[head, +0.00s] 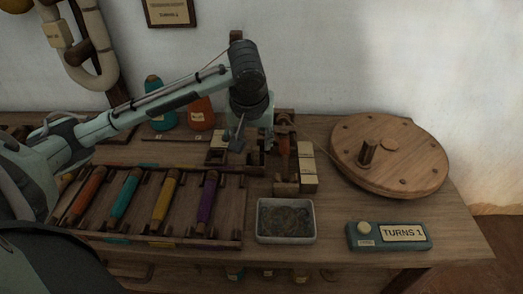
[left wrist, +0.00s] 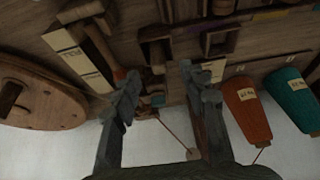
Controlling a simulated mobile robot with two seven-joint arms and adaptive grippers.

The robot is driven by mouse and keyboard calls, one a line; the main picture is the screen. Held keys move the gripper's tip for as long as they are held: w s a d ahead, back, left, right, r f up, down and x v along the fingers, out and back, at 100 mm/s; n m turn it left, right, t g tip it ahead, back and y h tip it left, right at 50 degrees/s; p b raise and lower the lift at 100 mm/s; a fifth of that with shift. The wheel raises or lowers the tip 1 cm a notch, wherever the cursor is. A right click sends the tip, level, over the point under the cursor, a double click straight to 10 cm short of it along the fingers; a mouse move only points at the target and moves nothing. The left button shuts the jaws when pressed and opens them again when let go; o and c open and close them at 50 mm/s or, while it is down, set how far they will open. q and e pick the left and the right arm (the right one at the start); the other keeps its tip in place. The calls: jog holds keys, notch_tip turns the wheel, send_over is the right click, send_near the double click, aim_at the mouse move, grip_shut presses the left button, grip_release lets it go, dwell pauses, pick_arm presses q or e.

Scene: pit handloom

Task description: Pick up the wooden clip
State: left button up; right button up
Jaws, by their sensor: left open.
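My left gripper (head: 238,138) is over the back middle of the wooden bench, pointing down, in the head view. In the left wrist view its two fingers (left wrist: 160,92) stand well apart with nothing held between them. I cannot pick out the wooden clip for certain. Small wooden fittings (left wrist: 155,50) lie beyond the fingertips in the left wrist view, and the arm and gripper partly hide this area in the head view. My right gripper is not in view.
A rack (head: 228,232) holds several coloured spools at left. Orange (head: 201,114) and teal (head: 157,118) cones stand behind. Pale labelled blocks (head: 308,182), a grey tray (head: 286,235), a round wooden wheel (head: 415,150) and a TURNS 1 counter (head: 365,238) are at right.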

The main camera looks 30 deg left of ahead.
aim_at(255, 149)
pick_arm(q)
jog(key=shift+w+a+f, duration=0.1)
jog(key=shift+a+f, duration=0.05)
jog(key=shift+f, duration=0.4)
jog(key=x, duration=0.4)
jog(key=shift+w+f, duration=0.1)
jog(key=shift+w, duration=0.25)
jog(key=shift+w+a+f+b, duration=0.1)
jog(key=shift+f+b, duration=0.15)
jog(key=shift+b, duration=0.05)
jog(key=c, duration=0.8)
jog(key=shift+c, duration=0.8)
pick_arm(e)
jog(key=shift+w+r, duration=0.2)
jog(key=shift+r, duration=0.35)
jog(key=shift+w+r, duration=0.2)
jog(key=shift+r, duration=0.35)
